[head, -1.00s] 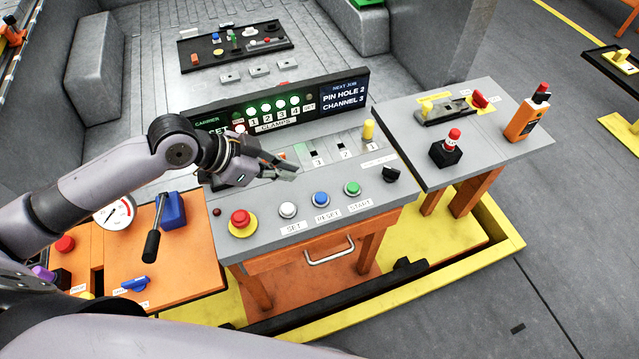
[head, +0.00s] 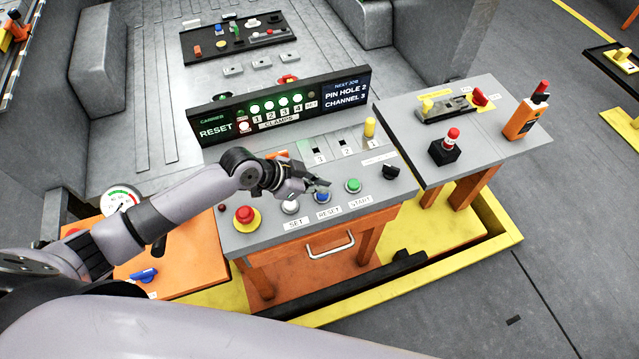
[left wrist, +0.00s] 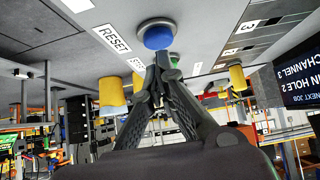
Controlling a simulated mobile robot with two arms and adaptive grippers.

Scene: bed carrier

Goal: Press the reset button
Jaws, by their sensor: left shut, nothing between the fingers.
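The reset button is a blue push button (head: 322,198) on the grey console (head: 275,238), above a RESET label (head: 328,212). My left gripper (head: 324,184) is shut and empty, with its fingertips right by the blue button in the head view. In the left wrist view the shut fingertips (left wrist: 163,58) lie close to the blue button (left wrist: 158,37); I cannot tell if they touch it. My right gripper is not in view.
A red button on a yellow base (head: 246,217) stands at the console's left. A black knob (head: 390,172) and a yellow lever (head: 369,129) are at the right. A display panel (head: 275,108) showing RESET stands behind my gripper. A side table (head: 480,137) holds other devices.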

